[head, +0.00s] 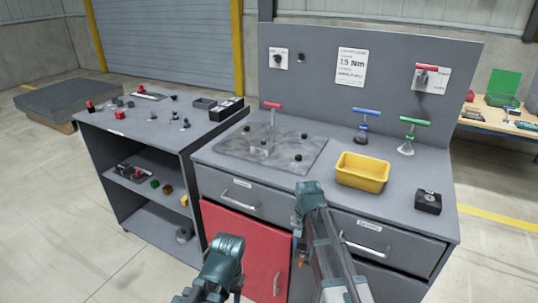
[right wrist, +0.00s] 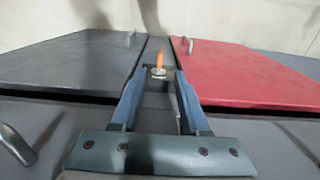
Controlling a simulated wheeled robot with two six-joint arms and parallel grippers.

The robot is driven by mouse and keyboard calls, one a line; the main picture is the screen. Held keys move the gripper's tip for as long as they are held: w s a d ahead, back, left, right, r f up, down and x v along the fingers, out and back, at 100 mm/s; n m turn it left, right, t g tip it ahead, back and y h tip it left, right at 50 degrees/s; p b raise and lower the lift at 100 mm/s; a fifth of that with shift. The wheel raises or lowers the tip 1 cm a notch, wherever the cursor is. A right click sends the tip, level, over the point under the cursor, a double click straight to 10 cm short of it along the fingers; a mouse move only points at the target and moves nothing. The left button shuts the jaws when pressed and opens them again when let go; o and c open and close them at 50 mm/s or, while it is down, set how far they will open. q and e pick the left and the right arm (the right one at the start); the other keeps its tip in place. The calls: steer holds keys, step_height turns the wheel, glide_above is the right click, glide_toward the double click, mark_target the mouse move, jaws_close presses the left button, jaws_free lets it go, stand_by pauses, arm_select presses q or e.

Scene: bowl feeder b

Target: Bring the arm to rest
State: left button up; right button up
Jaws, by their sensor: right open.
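My right arm (head: 322,245) reaches up from the bottom in the head view, in front of the bench drawers and the red door. Its gripper (right wrist: 157,76) is open in the right wrist view, with both fingers apart. A small orange piece with a pale round base (right wrist: 159,64) shows between the fingertips; I cannot tell whether it touches them. The gripper faces down along the bench front, between the red door (right wrist: 235,62) and a grey door (right wrist: 70,60). My left arm (head: 222,265) shows at the bottom of the head view; its fingers are out of sight.
The bench holds a yellow bin (head: 362,170), a black box (head: 428,201), blue (head: 365,113) and green (head: 413,121) T-handles, and a grey plate (head: 240,153) with a red T-handle. Drawer handles (head: 365,248) stick out near my right arm.

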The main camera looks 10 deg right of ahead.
steer(key=s+a+n+h, duration=0.1)
steer(key=s+a+n, duration=0.45)
steer(key=s, duration=0.35)
steer(key=s+a+n, duration=0.5)
steer(key=s+a, duration=0.2)
steer(key=s, duration=0.2)
arm_select(q)
step_height(320, 180, up, 15)
steer(key=p, duration=1.5)
arm_select(e)
step_height(320, 180, up, 15)
steer(key=shift+w+r, duration=0.2)
steer(key=shift+w, duration=0.2)
arm_select(q)
steer(key=shift+d, duration=0.1)
arm_select(e)
steer(key=shift+d, duration=0.15)
